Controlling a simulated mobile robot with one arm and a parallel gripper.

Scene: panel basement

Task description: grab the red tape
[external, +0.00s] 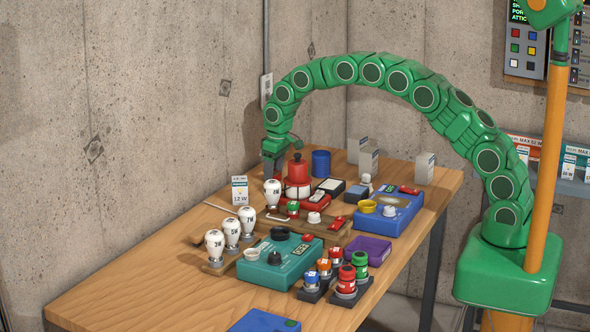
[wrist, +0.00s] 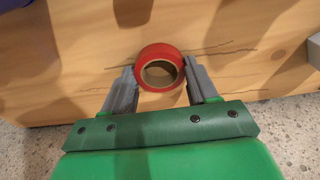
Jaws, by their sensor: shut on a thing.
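The red tape (wrist: 156,51) is a ring-shaped roll with a dark open middle, seen in the wrist view against the wooden table. My gripper (wrist: 159,72) has a grey finger on each side of the roll and is shut on it. In the external view my gripper (external: 273,163) is over the far left part of the table, behind a red-topped container. The tape cannot be made out there. Whether it touches the tabletop is not clear.
The table (external: 130,277) stands by a concrete wall (external: 110,120). Around my gripper are the red-topped container (external: 298,170), a blue cylinder (external: 320,163), white bulbs (external: 231,233) and a small box (external: 240,190). A teal box (external: 277,268) is nearer. The front left tabletop is clear.

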